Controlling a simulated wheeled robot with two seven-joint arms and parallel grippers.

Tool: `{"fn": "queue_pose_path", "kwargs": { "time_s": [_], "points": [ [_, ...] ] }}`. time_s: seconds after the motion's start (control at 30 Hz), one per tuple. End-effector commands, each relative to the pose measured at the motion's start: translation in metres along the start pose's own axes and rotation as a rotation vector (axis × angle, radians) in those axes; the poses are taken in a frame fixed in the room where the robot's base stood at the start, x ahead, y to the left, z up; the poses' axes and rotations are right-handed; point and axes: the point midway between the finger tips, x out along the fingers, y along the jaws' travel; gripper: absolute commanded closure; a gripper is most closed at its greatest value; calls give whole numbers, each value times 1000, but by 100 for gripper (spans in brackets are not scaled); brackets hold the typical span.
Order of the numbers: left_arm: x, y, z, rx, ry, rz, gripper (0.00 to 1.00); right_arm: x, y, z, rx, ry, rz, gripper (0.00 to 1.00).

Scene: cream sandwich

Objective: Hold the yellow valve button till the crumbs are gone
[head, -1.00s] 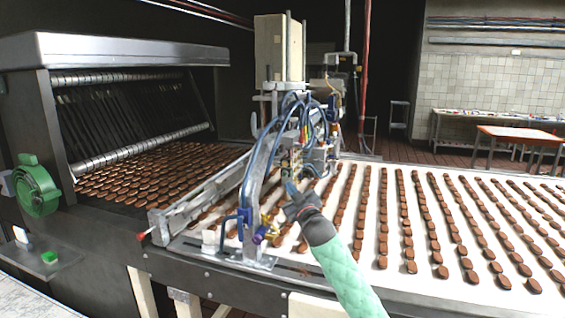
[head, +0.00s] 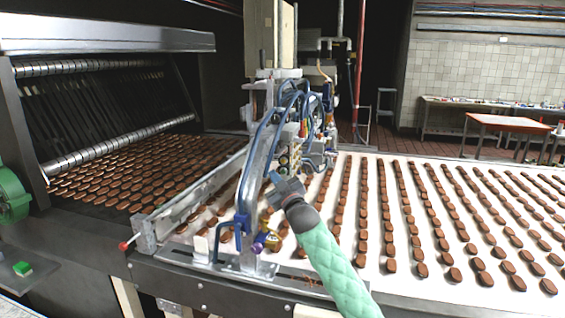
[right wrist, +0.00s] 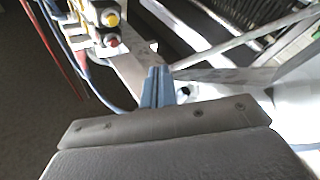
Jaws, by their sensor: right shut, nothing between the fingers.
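The yellow valve button (right wrist: 112,19) shows at the upper left of the right wrist view, above a red button (right wrist: 113,42) on the same valve block. In the head view the valve block (head: 287,156) is small and its buttons are hard to tell apart. My right gripper (head: 277,183) is shut and empty, just in front of and below the block. In the right wrist view its blue fingers (right wrist: 157,86) are together, apart from the yellow button and below and right of it. A small brown patch (head: 308,281) on the front ledge may be crumbs. My left gripper is out of view.
The machine's frame with blue hoses (head: 262,140) stands over the white conveyor belt (head: 375,230), which carries rows of brown biscuits. A blue clamp (head: 233,228) and a purple-ended fitting (head: 260,243) stick out near my right arm. A red-tipped rod (head: 124,246) is at the left.

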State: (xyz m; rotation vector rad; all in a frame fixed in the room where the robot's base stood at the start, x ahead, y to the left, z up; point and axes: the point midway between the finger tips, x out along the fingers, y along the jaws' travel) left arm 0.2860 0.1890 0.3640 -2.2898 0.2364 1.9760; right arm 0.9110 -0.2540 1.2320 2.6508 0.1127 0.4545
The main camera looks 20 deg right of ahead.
Motion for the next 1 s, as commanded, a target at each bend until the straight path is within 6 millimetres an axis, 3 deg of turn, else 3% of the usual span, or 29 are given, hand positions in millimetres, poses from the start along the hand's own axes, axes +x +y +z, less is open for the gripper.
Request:
{"fn": "queue_pose_path", "kwargs": {
  "time_s": [0.57, 0.7, 1.0],
  "points": [
    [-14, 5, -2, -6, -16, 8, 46, 40, 29, 30, -1, -1, 1, 100],
    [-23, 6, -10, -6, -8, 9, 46, 50, 36, 36, -1, 0, 0, 100],
    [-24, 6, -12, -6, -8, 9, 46, 60, 44, 44, 0, 0, 0, 100]
  ]
}}
